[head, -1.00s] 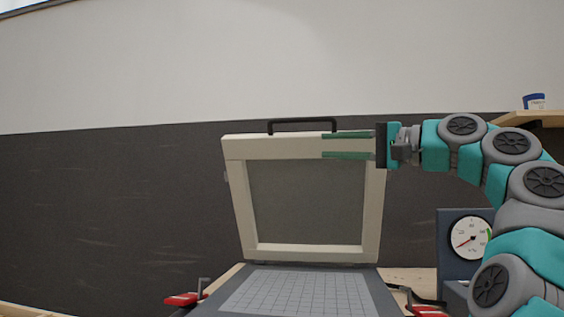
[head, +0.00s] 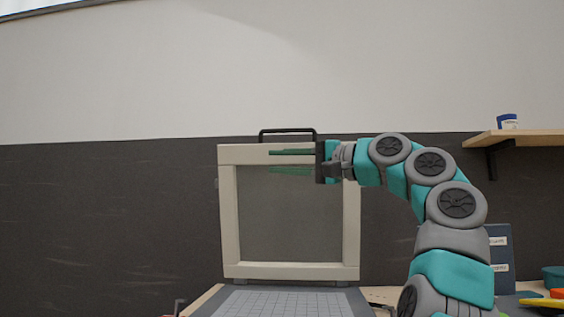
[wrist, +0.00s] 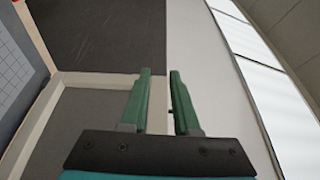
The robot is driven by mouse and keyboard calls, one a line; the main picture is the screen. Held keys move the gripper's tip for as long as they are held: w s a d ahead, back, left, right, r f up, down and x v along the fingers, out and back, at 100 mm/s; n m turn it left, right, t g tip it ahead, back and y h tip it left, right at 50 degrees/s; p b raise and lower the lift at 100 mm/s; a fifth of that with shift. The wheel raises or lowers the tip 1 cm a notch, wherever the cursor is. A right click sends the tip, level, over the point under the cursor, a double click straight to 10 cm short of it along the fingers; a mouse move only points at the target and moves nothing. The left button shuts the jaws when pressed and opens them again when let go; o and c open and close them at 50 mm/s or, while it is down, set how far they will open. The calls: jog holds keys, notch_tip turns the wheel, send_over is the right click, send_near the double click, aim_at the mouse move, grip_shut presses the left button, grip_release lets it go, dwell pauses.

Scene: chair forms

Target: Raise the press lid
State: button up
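The press lid (head: 228,215), a cream frame around a grey panel, stands about upright at the rear of the press bed (head: 290,303), which has a pale grid. A black handle (head: 287,131) is on the lid's top edge. My gripper (head: 270,161) reaches in from the right, its two green fingers apart, one above the other, overlapping the lid's upper part just below the handle. The wrist view shows the fingers (wrist: 160,72) with a narrow gap and the lid frame (wrist: 95,79) beside them. Whether they touch the lid cannot be told.
A wooden shelf (head: 530,138) on the right wall holds a blue-and-white jar (head: 507,121). A dark blue panel (head: 498,255) and colourful items (head: 545,302) are at the lower right. The wall above the lid is clear.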

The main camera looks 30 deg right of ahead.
grip_shut()
dwell(0.5)
jog(key=shift+c, duration=2.2)
grip_release()
jog(key=o, duration=0.4)
jog(key=shift+o, duration=0.2)
jog(key=v, duration=0.7)
jog(key=shift+s+d, duration=0.2)
jog(key=shift+s, duration=0.15)
